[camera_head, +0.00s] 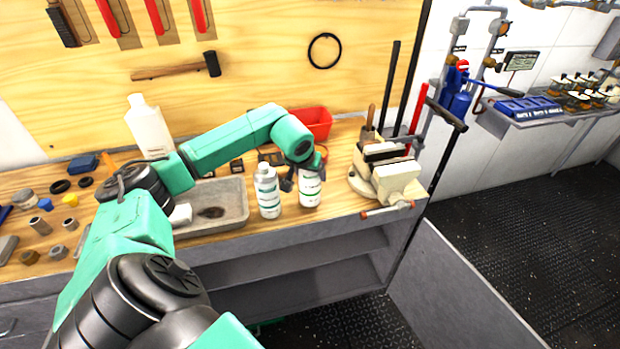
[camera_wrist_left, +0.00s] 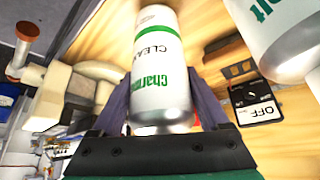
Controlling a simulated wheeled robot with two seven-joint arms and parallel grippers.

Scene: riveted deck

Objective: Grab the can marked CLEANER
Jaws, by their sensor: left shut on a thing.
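A white can (camera_wrist_left: 160,75) with green print stands between the fingers of my left gripper (camera_wrist_left: 160,98) in the left wrist view. Its label reads "CLEA" before the text curves out of sight. In the head view, my left gripper (camera_head: 305,176) is shut on this can (camera_head: 310,190), the right one of two on the bench. It looks upright. A similar white and green can (camera_head: 268,192) stands to its left, also at the upper right of the wrist view (camera_wrist_left: 285,35). Its full label cannot be read. My right gripper is out of view.
A vise (camera_head: 395,182) sits right of the held can. A grey metal tray (camera_head: 235,217) lies left of the cans, and a red bin (camera_head: 315,122) stands behind. A white bottle (camera_head: 150,128) and several small parts are farther left. The bench's front edge is close.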

